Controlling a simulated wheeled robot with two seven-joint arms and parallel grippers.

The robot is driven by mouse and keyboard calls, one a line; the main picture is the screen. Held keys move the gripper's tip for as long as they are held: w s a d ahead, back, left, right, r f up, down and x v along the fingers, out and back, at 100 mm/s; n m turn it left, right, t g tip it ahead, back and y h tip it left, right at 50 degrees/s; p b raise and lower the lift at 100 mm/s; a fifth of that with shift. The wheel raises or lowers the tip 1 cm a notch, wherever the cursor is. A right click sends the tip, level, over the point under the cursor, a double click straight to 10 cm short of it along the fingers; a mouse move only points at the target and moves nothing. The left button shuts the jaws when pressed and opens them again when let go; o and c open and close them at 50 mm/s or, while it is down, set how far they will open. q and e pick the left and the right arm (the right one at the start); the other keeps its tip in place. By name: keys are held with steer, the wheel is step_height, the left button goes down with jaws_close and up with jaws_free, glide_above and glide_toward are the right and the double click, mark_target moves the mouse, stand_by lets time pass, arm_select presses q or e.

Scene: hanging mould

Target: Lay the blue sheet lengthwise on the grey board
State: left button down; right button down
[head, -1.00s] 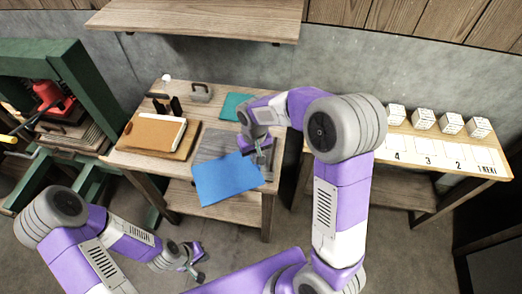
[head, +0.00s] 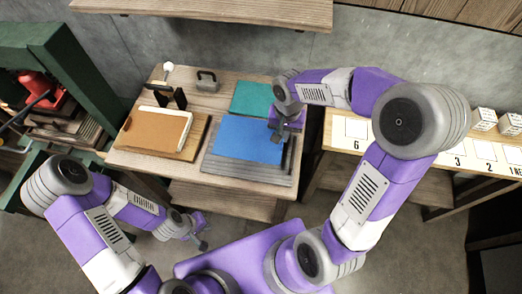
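The blue sheet (head: 246,142) lies over the grey board (head: 245,173), its long side running left to right like the board's. The board shows along the front and at the right end. I cannot tell whether the whole sheet touches the board. My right gripper (head: 277,136) is at the sheet's right edge and appears shut on it, though its fingertips are small and partly hidden. My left gripper (head: 202,230) is open and empty, low in front of the table.
A teal sheet (head: 252,97) lies behind the board. To the left are a wooden board (head: 194,145) with a brown sheet (head: 152,133), dark blocks (head: 180,98) and a handled grey weight (head: 207,81). A numbered side table (head: 345,142) stands right; a shelf (head: 220,12) hangs above.

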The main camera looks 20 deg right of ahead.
step_height(320, 180, down, 9)
steer(key=shift+w+r+b, duration=0.1)
steer(key=shift+w+b, duration=0.05)
steer(key=shift+b, duration=0.75)
steer(key=shift+f, duration=0.25)
steer(key=c, duration=1.3)
jaws_free()
steer(key=shift+c, duration=0.2)
steer(key=shift+r, duration=0.1)
steer(key=shift+r, duration=0.2)
step_height(320, 180, up, 12)
steer(key=p, duration=0.3)
